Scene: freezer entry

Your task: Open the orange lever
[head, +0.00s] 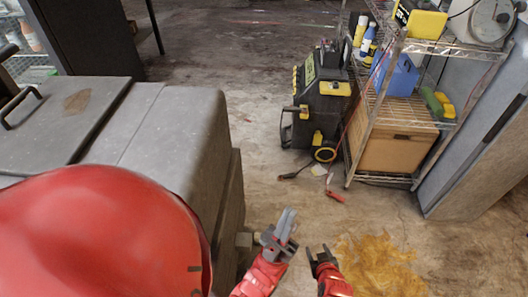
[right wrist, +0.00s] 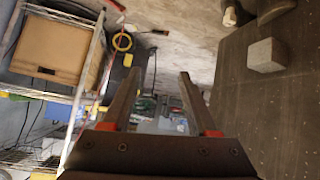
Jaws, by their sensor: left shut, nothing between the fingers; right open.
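I cannot make out an orange lever in the head view or the right wrist view. In the head view my left gripper (head: 284,222) is shut and empty, low in the middle beside the grey cabinet's side. My right gripper (head: 321,252) is just to its right and lower, open and empty. In the right wrist view the two fingers of my right gripper (right wrist: 159,78) stand wide apart with nothing between them.
A grey cabinet (head: 168,115) fills the left. A small pale block (right wrist: 265,55) sits on a dark surface in the right wrist view. A wire shelf (head: 422,47), a black and yellow tool cart (head: 322,103) and a grey panel (head: 470,160) stand right.

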